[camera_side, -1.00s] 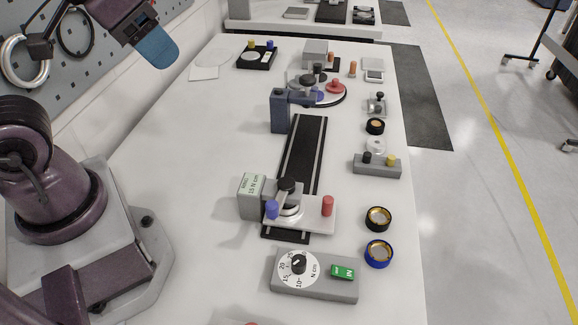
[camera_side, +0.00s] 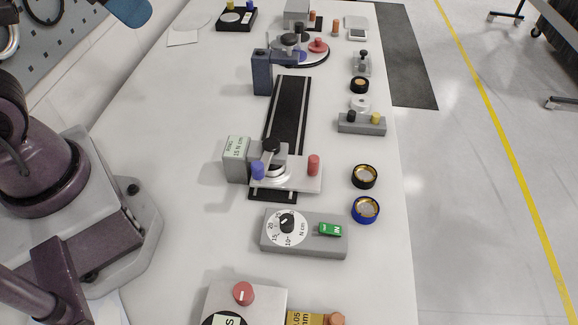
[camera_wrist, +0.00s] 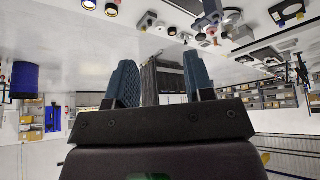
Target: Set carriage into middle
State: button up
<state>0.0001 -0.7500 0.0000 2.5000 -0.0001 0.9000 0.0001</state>
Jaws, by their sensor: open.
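The carriage (camera_side: 298,176) is a silver plate with a blue knob at its left, a red knob at its right and a black-topped lever on it. It sits at the near end of a black rail (camera_side: 290,104). The rail's middle and far stretch are bare. My gripper shows in the side view only as a blue finger part at the top left edge, far from the carriage. In the wrist view my gripper (camera_wrist: 160,84) has its two blue fingers wide apart. A dark grey shape shows behind the gap, and I cannot tell what it is.
A grey block (camera_side: 237,160) stands left of the carriage. A blue post (camera_side: 262,75) with an arm stands at the rail's far end. A dial box (camera_side: 305,235) lies in front. Two ringed discs (camera_side: 364,177) lie right.

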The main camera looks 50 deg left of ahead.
dwell(0.4)
jog(key=m+g, duration=0.6)
jog(key=m, duration=1.2)
send_near(314, 157)
jog(key=f, duration=1.2)
jog(key=shift+s, duration=0.2)
